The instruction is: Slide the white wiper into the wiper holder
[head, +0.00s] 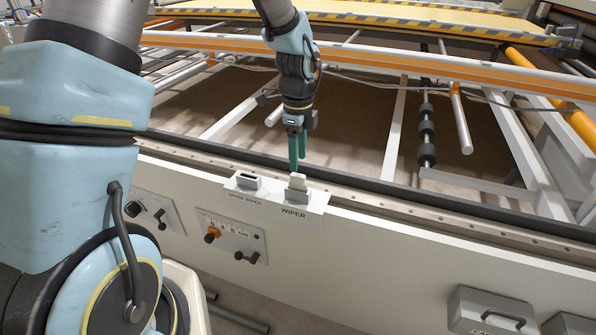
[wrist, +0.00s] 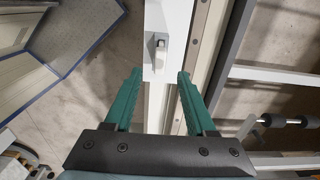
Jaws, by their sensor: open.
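The white wiper (head: 298,181) stands upright at the grey wiper holder (head: 297,196) marked WIPER, its lower part hidden in the holder. The wiper (wrist: 160,55) also shows in the wrist view, just beyond and between the fingertips. My gripper (head: 297,168) points down directly above the wiper, close to its top in the head view. In the wrist view my gripper (wrist: 159,74) has its two green fingers spread apart, with nothing between them. I cannot tell how deep the wiper sits.
Control panels with knobs (head: 231,237) are on the white front below. A dark rail and rollers (head: 427,135) lie behind.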

